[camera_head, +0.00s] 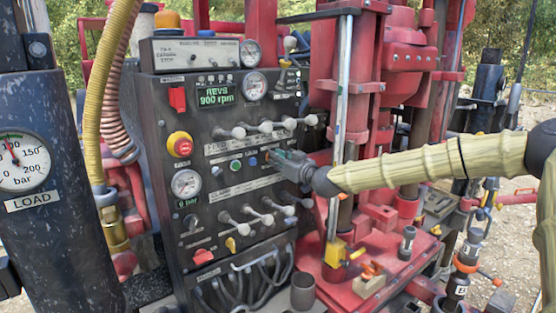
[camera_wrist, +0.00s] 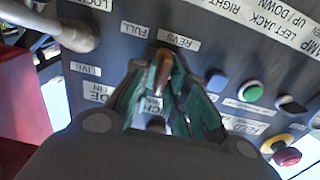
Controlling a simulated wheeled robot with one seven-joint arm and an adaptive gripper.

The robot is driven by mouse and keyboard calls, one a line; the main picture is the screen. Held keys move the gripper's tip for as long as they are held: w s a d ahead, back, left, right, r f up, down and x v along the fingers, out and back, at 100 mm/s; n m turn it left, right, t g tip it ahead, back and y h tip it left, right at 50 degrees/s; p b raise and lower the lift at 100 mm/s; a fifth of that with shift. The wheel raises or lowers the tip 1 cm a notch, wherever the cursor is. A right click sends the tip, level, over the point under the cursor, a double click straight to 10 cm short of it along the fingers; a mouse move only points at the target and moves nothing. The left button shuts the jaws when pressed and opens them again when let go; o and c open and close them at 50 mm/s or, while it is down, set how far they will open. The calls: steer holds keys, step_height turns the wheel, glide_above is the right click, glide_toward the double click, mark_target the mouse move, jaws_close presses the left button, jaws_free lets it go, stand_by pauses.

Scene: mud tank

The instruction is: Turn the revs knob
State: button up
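The revs knob (camera_wrist: 163,68) is a small copper-brown lever on the dark control panel (camera_head: 165,130). In the wrist view it stands just below the white labels REVS (camera_wrist: 180,39) and FULL (camera_wrist: 134,29). My gripper (camera_wrist: 162,77) has green fingers that converge on the knob from both sides, and it looks shut on it. In the head view my gripper (camera_head: 274,157) reaches the panel from the right, and its fingers hide most of the knob. A green screen (camera_head: 216,96) reads REVS 900 rpm.
Rows of grey levers sit above (camera_head: 265,126) and below (camera_head: 256,217) my gripper. A green button (camera_head: 235,166) and a red-and-yellow stop button (camera_head: 180,145) are to its left. Red machinery (camera_head: 395,55) with a vertical steel rod (camera_head: 341,110) stands close by the arm.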

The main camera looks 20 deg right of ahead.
jaws_close()
steer(key=shift+f+m+b, duration=0.2)
steer(key=shift+m+b, duration=0.2)
steer(key=shift+b, duration=0.55)
steer(key=m+b, duration=0.7)
steer(key=b, duration=0.4)
steer(key=shift+d+r+m, duration=0.1)
steer(key=shift+d+m, duration=0.05)
steer(key=shift+m, duration=0.15)
steer(key=shift+r, duration=0.1)
